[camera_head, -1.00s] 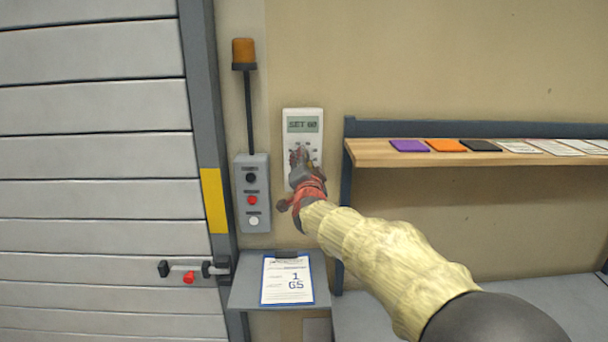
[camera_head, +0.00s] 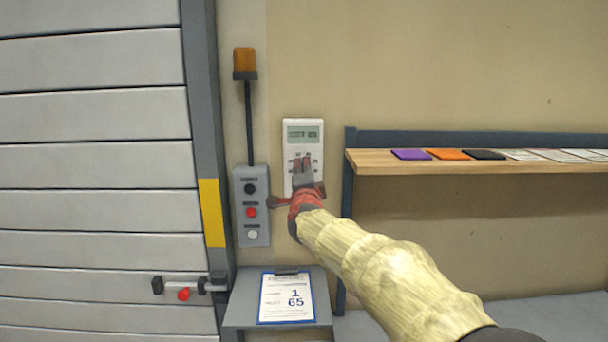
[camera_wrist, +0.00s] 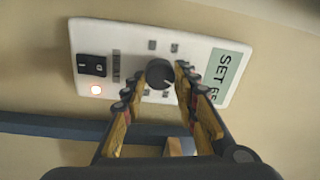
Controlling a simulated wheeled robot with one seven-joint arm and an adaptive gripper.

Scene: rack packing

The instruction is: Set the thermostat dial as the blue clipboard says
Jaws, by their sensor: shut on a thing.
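The white thermostat (camera_head: 303,133) is on the wall; its dark round dial (camera_wrist: 160,73) shows in the wrist view. My gripper (camera_head: 302,172) is in front of the thermostat, with a finger on either side of the dial in the wrist view (camera_wrist: 157,79), shut on it. The display (camera_wrist: 224,76) seems to read SET 65, its last digit partly hard to read. In the head view my gripper hides the dial. The blue clipboard (camera_head: 281,311) lies on a small grey shelf below; its sheet shows 1 and 65.
A grey button box (camera_head: 252,206) with an orange lamp (camera_head: 244,62) is left of the thermostat. A wooden shelf (camera_head: 380,165) with coloured cards and papers is at right. A slatted door (camera_head: 95,180) with a latch (camera_head: 185,289) is at left. The thermostat has a black switch (camera_wrist: 92,65).

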